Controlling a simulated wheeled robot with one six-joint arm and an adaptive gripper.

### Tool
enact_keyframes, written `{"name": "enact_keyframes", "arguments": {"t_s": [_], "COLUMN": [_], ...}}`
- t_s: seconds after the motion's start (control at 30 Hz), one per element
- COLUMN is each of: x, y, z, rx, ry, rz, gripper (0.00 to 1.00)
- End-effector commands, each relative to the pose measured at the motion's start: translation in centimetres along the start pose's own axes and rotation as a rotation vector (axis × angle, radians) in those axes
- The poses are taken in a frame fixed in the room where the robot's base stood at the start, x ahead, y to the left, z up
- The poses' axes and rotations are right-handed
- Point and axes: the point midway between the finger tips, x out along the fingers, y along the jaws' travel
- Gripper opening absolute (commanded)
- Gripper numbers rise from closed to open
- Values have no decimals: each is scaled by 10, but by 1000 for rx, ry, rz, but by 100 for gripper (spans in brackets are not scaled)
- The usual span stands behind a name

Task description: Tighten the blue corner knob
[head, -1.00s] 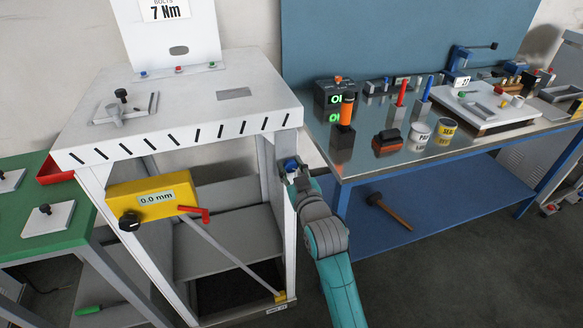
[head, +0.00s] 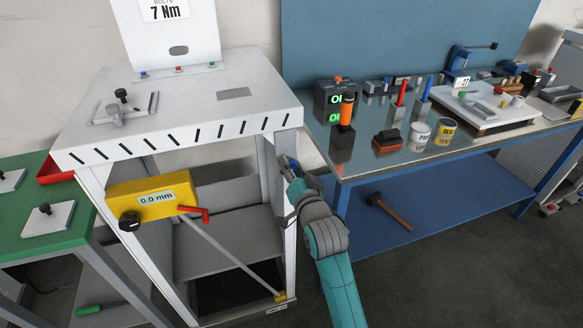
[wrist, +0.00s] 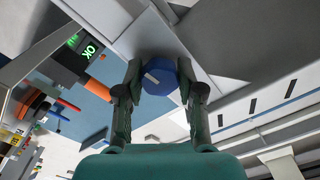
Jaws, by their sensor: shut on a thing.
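The blue corner knob (wrist: 160,77) sits between my fingertips in the wrist view, with a pale mark on its face. My gripper (wrist: 162,76) is shut on it, one finger on each side. In the head view my gripper (head: 288,164) is at the upper part of the white frame's right front leg (head: 280,220), just below the top. There the fingers mostly hide the knob. The white frame's slotted top (head: 190,95) stands above. A yellow gauge box (head: 122,191) on the frame's front reads 0.0 mm.
A blue workbench (head: 370,172) with tools, cans and blocks stands close on my gripper's right. A red lever (head: 195,218) and a diagonal rod (head: 228,253) are at the frame's front. A green table (head: 65,240) is at the left. Open floor lies at the lower right.

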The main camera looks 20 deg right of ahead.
Motion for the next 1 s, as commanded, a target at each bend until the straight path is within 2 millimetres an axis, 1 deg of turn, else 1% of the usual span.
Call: {"name": "enact_keyframes", "arguments": {"t_s": [0.3,0.8,0.83,0.87,0.9,1.0], "x": [0,0,0,0,0,0], "y": [1,1,1,1,1,0], "z": [1,1,1,1,0,0], "rx": [101,116,116,116,116,116], "ry": [-1,-1,-1,-1,-1,-1], "rz": [1,1,1,1,1,1], "gripper": [3,3,45,53,63,63]}}
